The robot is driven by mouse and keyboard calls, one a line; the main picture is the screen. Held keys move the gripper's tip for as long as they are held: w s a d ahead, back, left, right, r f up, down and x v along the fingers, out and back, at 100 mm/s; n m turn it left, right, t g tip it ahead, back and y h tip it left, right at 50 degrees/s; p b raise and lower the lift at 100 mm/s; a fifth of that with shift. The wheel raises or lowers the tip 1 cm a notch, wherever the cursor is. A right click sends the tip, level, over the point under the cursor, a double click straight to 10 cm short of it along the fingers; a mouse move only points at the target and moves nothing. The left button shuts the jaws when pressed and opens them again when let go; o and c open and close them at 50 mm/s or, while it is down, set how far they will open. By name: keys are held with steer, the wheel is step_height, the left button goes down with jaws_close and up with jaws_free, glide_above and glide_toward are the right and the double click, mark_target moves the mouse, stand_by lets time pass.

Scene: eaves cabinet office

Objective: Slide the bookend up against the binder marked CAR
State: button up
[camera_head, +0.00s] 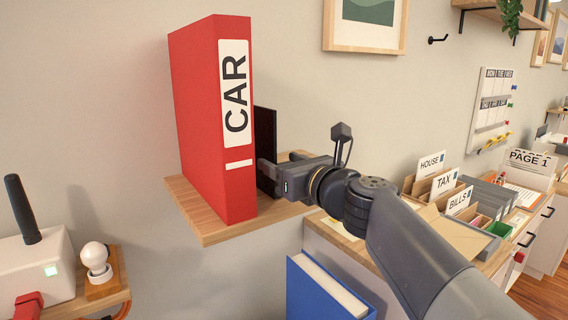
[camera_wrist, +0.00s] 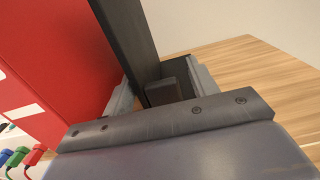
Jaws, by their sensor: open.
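The red binder marked CAR (camera_head: 213,120) stands upright on the wooden wall shelf; its red side also fills the left of the wrist view (camera_wrist: 60,50). The bookend (camera_head: 265,135) is a black upright plate just right of the binder, partly hidden behind it in the head view. In the wrist view the bookend (camera_wrist: 125,35) rises close beside the binder; I cannot tell whether they touch. My gripper (camera_head: 268,176) is at the bookend, low over the shelf. In the wrist view its open fingers (camera_wrist: 162,90) lie on either side of the bookend's lower part.
The shelf (camera_head: 205,225) has bare wood to the right of the bookend. A blue binder (camera_head: 310,290) stands below. A cabinet top at right holds a file sorter (camera_head: 445,183) with labelled tabs. A white box (camera_head: 35,265) and a bulb (camera_head: 95,260) are at lower left.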

jaws_close()
steer(key=shift+s+a, duration=0.8)
steer(key=shift+a, duration=0.35)
jaws_free()
steer(key=v, duration=1)
steer(key=shift+s+d, duration=0.3)
